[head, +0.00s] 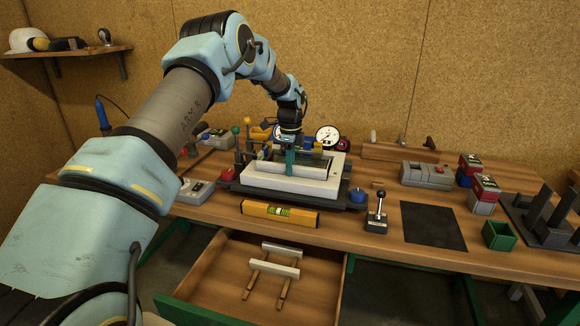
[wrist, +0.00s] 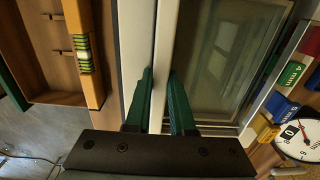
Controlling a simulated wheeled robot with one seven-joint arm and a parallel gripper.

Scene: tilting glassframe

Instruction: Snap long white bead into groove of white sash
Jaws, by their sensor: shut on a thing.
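The white sash (head: 265,183) lies in a dark fixture on the bench. Its white frame (wrist: 136,45) and glass pane (wrist: 235,50) show in the wrist view. My gripper (head: 290,157) points down over the sash. In the wrist view my gripper's green fingers (wrist: 160,85) are shut on a long white bead (wrist: 168,30), which runs away from me between them, along the frame beside the glass. A dark line separates bead and frame. I cannot tell whether the bead sits in the groove, which is hidden.
An open drawer (head: 215,290) below the bench holds two white bars (head: 281,248) on wooden pegs. A yellow level (head: 280,213) lies at the bench front. A joystick (head: 376,215) and dark mat (head: 432,226) are to the right. A dial gauge (head: 328,136) stands behind the sash.

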